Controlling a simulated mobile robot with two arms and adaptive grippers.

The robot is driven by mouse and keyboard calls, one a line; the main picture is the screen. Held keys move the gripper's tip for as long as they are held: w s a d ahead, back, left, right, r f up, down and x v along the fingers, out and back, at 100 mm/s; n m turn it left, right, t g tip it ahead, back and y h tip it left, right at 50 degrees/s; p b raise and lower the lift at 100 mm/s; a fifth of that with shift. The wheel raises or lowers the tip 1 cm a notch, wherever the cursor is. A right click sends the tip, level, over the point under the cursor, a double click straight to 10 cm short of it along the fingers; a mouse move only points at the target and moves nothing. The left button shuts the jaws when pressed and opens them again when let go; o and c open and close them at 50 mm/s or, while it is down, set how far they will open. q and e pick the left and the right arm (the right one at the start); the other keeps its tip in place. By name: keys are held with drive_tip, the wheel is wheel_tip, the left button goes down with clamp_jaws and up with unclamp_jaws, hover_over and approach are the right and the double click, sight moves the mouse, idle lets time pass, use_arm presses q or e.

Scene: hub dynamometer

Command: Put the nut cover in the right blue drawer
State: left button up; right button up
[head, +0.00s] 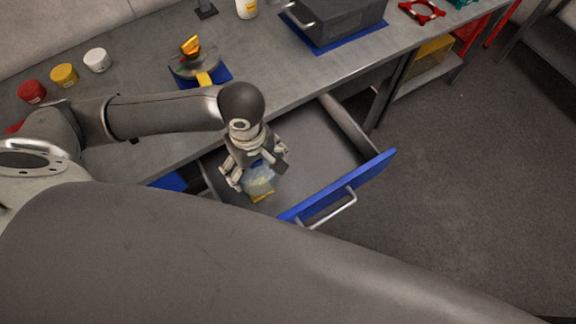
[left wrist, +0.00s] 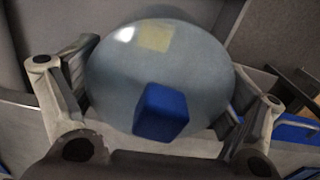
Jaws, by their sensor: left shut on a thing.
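The nut cover appears to be the pale, see-through rounded piece (head: 262,184) with a yellow patch in the head view. In the left wrist view the nut cover (left wrist: 115,80) is a grey-blue dome with a blue block and a yellowish patch on it. My left gripper (head: 256,171) is shut on it, with one finger at each side. It holds the cover over the left part of the open blue-fronted drawer (head: 340,188). I cannot tell whether the cover touches the drawer floor. My right gripper is not in view.
The grey workbench (head: 140,75) holds red (head: 32,91), yellow (head: 64,75) and white (head: 97,60) tubs. A device with an orange top (head: 190,45) stands on a blue mat, and a dark grey box (head: 335,20) is farther right. The drawer's right part is bare.

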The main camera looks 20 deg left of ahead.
use_arm(q)
drive_tip(key=shift+n, duration=0.9)
drive_tip(key=w+f+b, duration=0.2)
drive_tip(key=w+f, duration=0.2)
drive_tip(key=w+d+f+b, duration=0.1)
drive_tip(key=w+f+b, duration=0.2)
drive_tip(key=f, duration=0.2)
drive_tip(key=w+d+f+b, duration=0.1)
drive_tip(key=w+f+b, duration=0.2)
drive_tip(key=w+f, duration=0.1)
drive_tip(key=shift+w+d+f, duration=0.2)
drive_tip(key=shift+w+f, duration=0.15)
drive_tip(key=shift+f, duration=0.1)
drive_tip(key=shift+w+f+b, duration=0.15)
drive_tip(key=shift+f+b, duration=0.1)
drive_tip(key=shift+b, duration=0.2)
wheel_tip(320, 180, down, 4)
drive_tip(key=shift+w+d+r+b, duration=0.15)
drive_tip(key=shift+r+b, duration=0.1)
drive_tip(key=shift+b, duration=0.75)
drive_tip(key=shift+r, duration=0.1)
